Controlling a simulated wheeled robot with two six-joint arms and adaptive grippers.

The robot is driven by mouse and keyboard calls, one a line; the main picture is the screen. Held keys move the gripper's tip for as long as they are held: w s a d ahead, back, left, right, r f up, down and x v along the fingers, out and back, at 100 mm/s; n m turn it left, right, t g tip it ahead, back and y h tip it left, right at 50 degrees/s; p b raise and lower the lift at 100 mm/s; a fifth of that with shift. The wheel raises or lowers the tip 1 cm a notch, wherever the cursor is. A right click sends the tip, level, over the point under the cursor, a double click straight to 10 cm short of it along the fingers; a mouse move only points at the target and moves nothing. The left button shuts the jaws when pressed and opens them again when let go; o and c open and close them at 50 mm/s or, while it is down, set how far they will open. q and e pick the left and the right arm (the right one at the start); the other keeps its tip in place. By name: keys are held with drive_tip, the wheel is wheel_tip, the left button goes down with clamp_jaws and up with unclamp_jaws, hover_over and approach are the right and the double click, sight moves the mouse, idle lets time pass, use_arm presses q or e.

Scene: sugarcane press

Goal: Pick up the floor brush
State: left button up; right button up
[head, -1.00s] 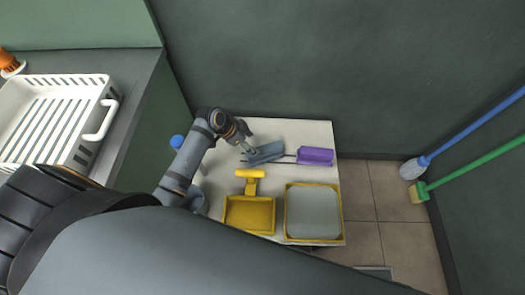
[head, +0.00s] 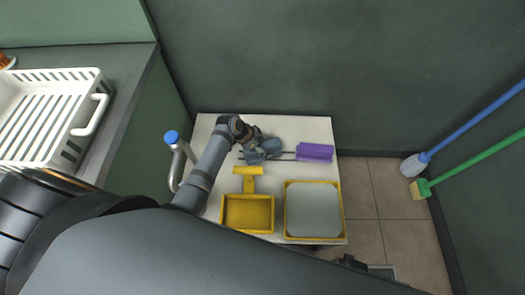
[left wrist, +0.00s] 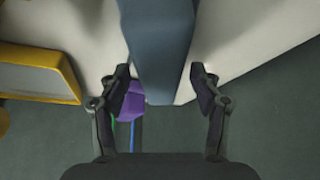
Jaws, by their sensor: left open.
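In the left wrist view the gripper (left wrist: 162,86) is open, with one finger on each side of the grey-blue handle (left wrist: 157,45). I cannot tell whether the fingers touch the handle. A small dark part at the bottom of the head view may be my right gripper (head: 350,262).
A yellow dustpan (head: 248,212) and a yellow-rimmed tray (head: 288,210) stand on the table (head: 210,128) near the brush. A white basket (head: 85,125) sits on the left counter. A blue mop (head: 411,165) and green broom (head: 420,187) lean at the right wall.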

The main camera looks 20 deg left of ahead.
use_arm(q)
drive_tip(key=shift+f, duration=0.25)
idle(0.4)
clamp_jaws()
idle(0.4)
